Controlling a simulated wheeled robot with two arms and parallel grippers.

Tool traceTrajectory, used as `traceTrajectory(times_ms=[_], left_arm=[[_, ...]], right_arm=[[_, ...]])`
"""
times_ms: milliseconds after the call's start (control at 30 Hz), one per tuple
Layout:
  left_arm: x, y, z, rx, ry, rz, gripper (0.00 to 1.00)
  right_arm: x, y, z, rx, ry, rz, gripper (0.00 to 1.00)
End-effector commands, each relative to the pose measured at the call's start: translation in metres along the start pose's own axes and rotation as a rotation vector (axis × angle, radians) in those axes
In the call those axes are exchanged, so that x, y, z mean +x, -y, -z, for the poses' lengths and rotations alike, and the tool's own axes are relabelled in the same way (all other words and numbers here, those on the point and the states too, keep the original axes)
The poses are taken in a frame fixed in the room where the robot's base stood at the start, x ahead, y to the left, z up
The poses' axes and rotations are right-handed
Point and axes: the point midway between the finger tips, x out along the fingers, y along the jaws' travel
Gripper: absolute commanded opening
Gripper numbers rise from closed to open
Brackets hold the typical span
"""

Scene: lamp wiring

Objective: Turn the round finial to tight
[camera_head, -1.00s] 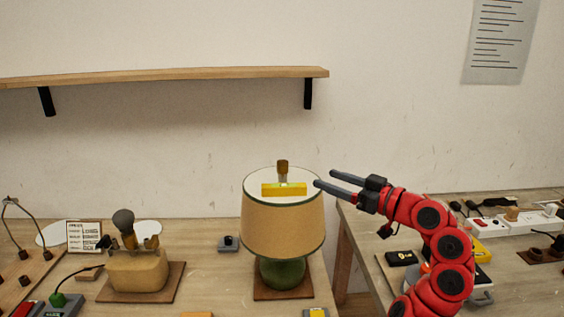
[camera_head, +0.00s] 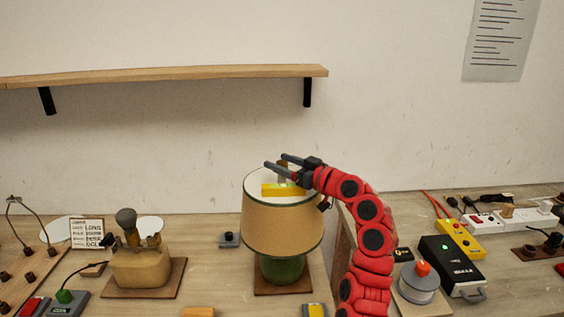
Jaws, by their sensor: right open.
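The lamp has a tan drum shade (camera_head: 283,228) with dark trim and a green base (camera_head: 283,269) on a brown board. The brown finial (camera_head: 282,167) at the top of the shade is mostly hidden by my right gripper. My right gripper (camera_head: 276,160) is open, its two dark fingers pointing left over the top of the shade at the finial. I cannot tell whether the fingers touch the finial or straddle it. A yellow spirit level (camera_head: 281,190) lies across the shade's top, just below the gripper in the picture. My left gripper is out of view.
A smaller tan lamp base (camera_head: 140,266) stands on a board at left. A black box with a green light (camera_head: 452,264) and a power strip (camera_head: 514,217) are at right. A wooden shelf (camera_head: 170,75) hangs above.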

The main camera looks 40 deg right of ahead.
Motion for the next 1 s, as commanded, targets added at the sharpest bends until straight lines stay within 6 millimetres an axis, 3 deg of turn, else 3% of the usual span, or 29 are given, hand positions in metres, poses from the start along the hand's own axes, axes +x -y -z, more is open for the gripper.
traceTrajectory(times_ms=[100,500,1000], left_arm=[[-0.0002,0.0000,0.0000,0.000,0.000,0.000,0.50],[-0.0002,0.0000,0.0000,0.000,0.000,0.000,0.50],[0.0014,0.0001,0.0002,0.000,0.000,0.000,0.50]], right_arm=[[-0.0002,0.0000,0.0000,0.000,0.000,0.000,0.69],[-0.0005,0.0000,0.0005,0.000,-0.001,0.000,0.00],[0.0005,0.0024,0.0020,-0.003,-0.004,-0.092,0.00]])
